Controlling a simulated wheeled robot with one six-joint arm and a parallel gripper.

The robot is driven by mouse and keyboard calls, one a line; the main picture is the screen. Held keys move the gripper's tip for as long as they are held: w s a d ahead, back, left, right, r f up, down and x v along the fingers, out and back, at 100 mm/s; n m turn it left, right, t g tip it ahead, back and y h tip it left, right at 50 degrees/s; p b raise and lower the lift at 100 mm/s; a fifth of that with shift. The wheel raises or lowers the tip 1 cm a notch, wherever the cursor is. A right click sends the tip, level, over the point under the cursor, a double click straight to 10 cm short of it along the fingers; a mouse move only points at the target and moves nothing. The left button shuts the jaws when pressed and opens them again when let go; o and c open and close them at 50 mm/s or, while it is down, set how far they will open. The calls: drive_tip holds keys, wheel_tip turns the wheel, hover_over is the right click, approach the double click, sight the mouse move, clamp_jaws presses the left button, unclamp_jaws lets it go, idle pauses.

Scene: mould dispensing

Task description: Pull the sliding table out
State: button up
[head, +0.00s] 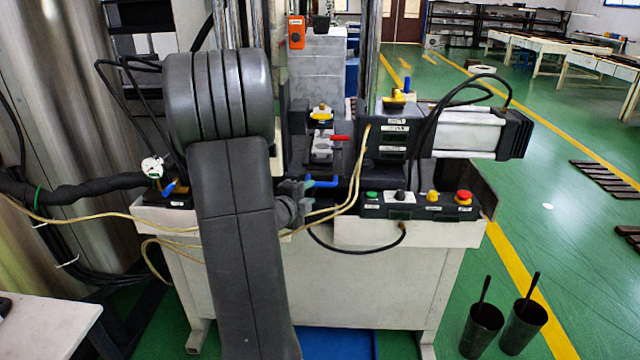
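The machine's sliding table (322,150) appears to be the dark plate with a grey metal block, a red handle (340,138) and a yellow handle (321,116), between the upright columns. My gripper (303,188) is at the front edge of the machine, just below and left of this plate. A blue handle (324,183) shows right beside its tip. I cannot tell whether the gripper touches it. The fingers are small and dark, partly hidden by my wrist, so their opening does not show. My large grey arm covers the left middle of the machine.
A button panel (415,204) with a red stop button sits on the machine's front right. Yellow cables hang across the front edge. A motor cylinder (470,132) juts out right. Two black cups (503,322) stand at lower right.

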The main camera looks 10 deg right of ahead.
sight(320, 185)
drive_tip(key=x, duration=0.8)
drive_tip(key=shift+w+d+f+p, duration=0.1)
drive_tip(key=shift+w+d+p, duration=0.15)
drive_tip(key=shift+p, duration=0.1)
drive_tip(key=shift+a, duration=0.1)
clamp_jaws()
